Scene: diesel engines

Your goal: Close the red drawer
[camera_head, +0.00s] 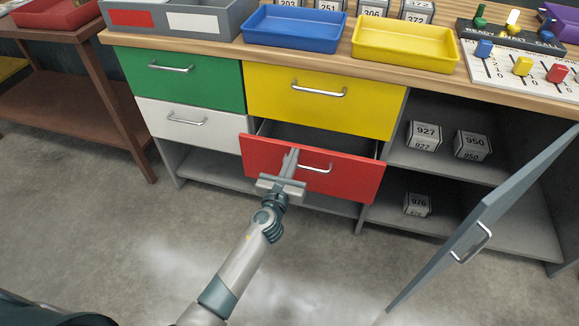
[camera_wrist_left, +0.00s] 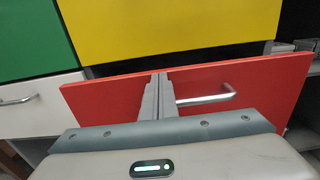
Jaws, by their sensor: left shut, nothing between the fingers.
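The red drawer (camera_head: 345,178) stands partly pulled out below the yellow drawer (camera_head: 365,104), with a dark gap behind its front. It has a silver bar handle (camera_head: 316,169). My left gripper (camera_head: 291,157) is shut and empty, its fingertips at the red front just left of the handle. In the left wrist view my shut fingers (camera_wrist_left: 158,92) overlap the red front (camera_wrist_left: 240,88), left of the handle (camera_wrist_left: 207,99). I cannot tell whether the fingertips touch the panel. My right gripper is not in view.
A green drawer (camera_head: 175,78) and a white drawer (camera_head: 187,122) are shut at left. A grey cabinet door (camera_head: 480,225) stands open at right, beside shelves with numbered blocks (camera_head: 424,136). Blue (camera_head: 295,29) and yellow trays (camera_head: 404,45) sit on the worktop.

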